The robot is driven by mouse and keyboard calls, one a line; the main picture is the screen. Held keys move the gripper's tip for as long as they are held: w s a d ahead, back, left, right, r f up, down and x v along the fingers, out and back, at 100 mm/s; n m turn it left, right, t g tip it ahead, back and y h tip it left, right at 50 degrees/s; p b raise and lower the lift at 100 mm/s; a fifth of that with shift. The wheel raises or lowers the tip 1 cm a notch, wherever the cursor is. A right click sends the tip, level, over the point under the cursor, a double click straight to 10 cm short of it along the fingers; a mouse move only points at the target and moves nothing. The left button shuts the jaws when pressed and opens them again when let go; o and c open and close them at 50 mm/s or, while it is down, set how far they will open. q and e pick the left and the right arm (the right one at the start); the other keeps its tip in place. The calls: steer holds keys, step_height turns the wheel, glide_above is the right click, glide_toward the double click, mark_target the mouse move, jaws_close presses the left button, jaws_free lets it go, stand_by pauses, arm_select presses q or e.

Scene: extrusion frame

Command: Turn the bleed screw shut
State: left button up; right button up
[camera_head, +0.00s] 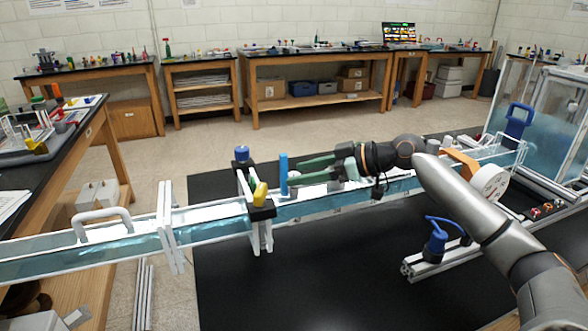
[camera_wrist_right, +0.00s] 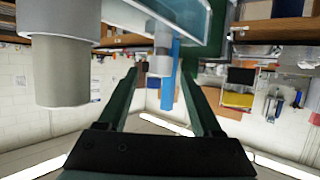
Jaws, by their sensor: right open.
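My right gripper (camera_head: 295,172) reaches in from the right above the long clear channel, with its two green fingers spread and pointing left. An upright blue rod (camera_head: 283,172) stands at the fingertips; in the right wrist view the blue rod (camera_wrist_right: 170,75) shows between the open fingers (camera_wrist_right: 160,76), with no visible contact. I cannot tell for certain which part is the bleed screw. My left gripper is out of view.
The water-filled clear channel (camera_head: 110,247) runs across the black table (camera_head: 310,295). A round gauge (camera_head: 490,182) and an orange bracket (camera_head: 460,163) stand near my right arm. A blue fitting (camera_head: 436,240) sits on a metal rail. The table's front middle is clear.

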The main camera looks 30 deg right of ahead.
steer(key=shift+x, duration=1.3)
steer(key=shift+c, duration=0.2)
jaws_close()
